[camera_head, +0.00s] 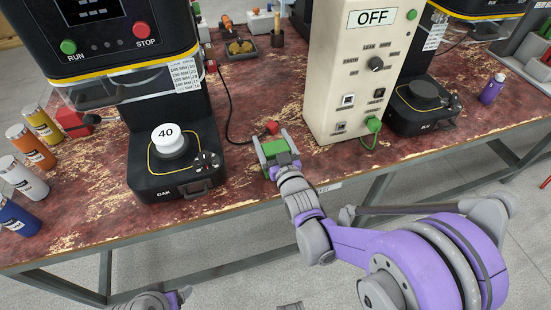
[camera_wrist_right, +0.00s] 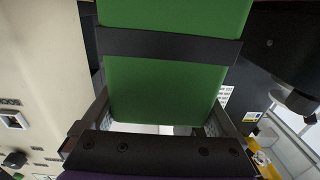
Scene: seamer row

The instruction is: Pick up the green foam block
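The green foam block (camera_head: 280,146) is at the front middle of the worn red bench, between the fingers of my right gripper (camera_head: 275,152). In the right wrist view the block (camera_wrist_right: 165,90) fills the upper middle, with a dark band across it. The two fingers (camera_wrist_right: 160,122) press against its side edges, and a pale gap shows between the block and the palm. My right gripper looks shut on the block. I cannot tell whether the block still touches the bench. A grey and purple arm part of mine shows at the bottom left, but no left gripper fingers are visible.
A beige control box (camera_head: 352,75) reading OFF stands just right of the block. A black seamer (camera_head: 170,155) with a white can marked 40 (camera_head: 167,141) is to the left. Cans stand far left; a purple bottle (camera_head: 492,89) is right.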

